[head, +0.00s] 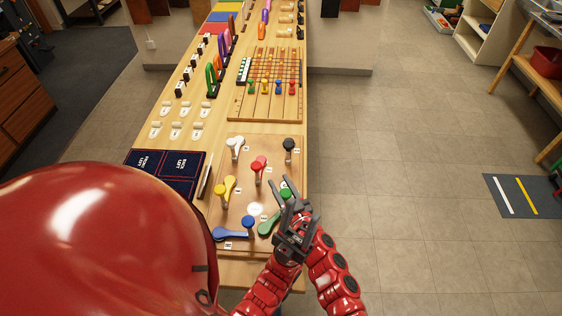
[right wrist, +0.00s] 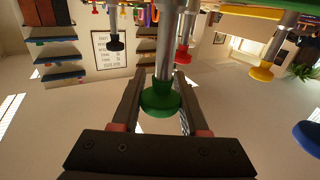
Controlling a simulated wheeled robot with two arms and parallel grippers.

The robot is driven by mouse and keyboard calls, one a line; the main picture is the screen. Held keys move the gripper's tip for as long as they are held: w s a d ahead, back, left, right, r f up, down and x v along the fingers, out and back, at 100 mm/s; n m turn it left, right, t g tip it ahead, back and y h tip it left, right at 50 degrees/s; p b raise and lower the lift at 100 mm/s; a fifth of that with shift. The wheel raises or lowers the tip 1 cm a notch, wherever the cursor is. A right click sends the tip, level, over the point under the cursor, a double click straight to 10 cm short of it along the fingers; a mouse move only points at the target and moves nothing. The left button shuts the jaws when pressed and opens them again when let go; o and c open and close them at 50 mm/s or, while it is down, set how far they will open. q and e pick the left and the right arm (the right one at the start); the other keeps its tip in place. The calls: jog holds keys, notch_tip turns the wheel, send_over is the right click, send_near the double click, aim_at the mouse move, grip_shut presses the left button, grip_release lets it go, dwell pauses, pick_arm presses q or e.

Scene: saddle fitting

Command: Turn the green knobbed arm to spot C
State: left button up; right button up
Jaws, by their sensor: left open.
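The green knobbed arm (head: 266,228) lies at the lower right of the wooden board (head: 232,206), partly covered by my right gripper. Its green knob (head: 285,193) shows between the fingers of my right gripper (head: 295,198). I cannot make out my left gripper.
White (head: 237,144), red (head: 258,165), yellow (head: 224,190), blue (head: 232,233) and black (head: 288,147) knobbed parts stand around the board. Open floor lies to the right.

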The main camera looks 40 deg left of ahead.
jog(key=o, duration=0.4)
jog(key=shift+s+d+p, duration=0.25)
jog(key=shift+d+p, duration=0.05)
jog(key=shift+d, duration=0.1)
jog(key=p+v, duration=0.3)
jog(key=v, duration=1.3)
jog(key=shift+s+d, duration=0.1)
jog(key=shift+d, duration=0.1)
